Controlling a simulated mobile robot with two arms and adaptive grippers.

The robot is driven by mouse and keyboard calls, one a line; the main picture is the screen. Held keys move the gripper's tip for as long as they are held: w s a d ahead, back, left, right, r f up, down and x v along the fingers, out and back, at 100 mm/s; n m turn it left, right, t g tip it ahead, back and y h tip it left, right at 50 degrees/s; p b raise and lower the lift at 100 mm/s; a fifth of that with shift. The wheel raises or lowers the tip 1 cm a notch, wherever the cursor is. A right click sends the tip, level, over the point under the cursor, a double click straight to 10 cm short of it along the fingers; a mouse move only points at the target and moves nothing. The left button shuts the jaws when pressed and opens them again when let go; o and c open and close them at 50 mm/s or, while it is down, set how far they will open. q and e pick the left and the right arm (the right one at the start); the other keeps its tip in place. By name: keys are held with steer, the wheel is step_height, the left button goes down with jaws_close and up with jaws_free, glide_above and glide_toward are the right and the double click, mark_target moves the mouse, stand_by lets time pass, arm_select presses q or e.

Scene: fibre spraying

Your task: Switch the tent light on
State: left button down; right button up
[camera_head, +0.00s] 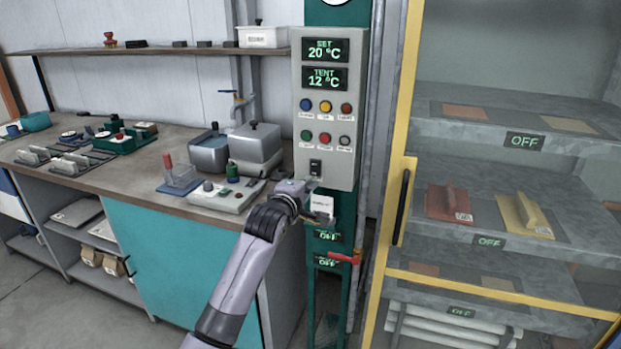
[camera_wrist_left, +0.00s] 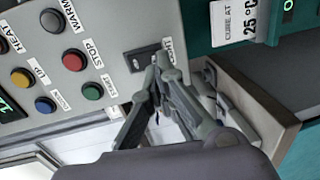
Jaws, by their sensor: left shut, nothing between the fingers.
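The grey control box (camera_head: 298,122) hangs on the green post, with a black switch (camera_head: 316,168) at its lower edge. In the left wrist view the switch (camera_wrist_left: 138,60) sits in a dark plate beside a white label that the fingers partly hide. My left gripper (camera_head: 316,188) is just below the switch in the head view. In the wrist view its fingertips (camera_wrist_left: 158,66) are together and empty, close to the switch's end; I cannot tell whether they touch it. The tent (camera_head: 412,165) is the yellow-framed glass cabinet at right. My right gripper is out of view.
Coloured buttons (camera_head: 325,107) sit above the switch, under displays reading 20 °C and 12 °C. A red-handled valve (camera_head: 343,258) is on the post below. The workbench (camera_head: 130,180) at left carries a device with a knob (camera_head: 225,195) and a grey tank (camera_head: 254,145).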

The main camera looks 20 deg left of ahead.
mark_target(314, 176)
arm_select(q)
steer(key=w, duration=0.2)
steer(key=shift+w+f, duration=0.15)
steer(key=shift+w, duration=0.35)
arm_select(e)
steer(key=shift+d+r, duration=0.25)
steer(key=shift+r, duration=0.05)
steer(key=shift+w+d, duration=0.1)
arm_select(q)
steer(key=shift+f, duration=0.1)
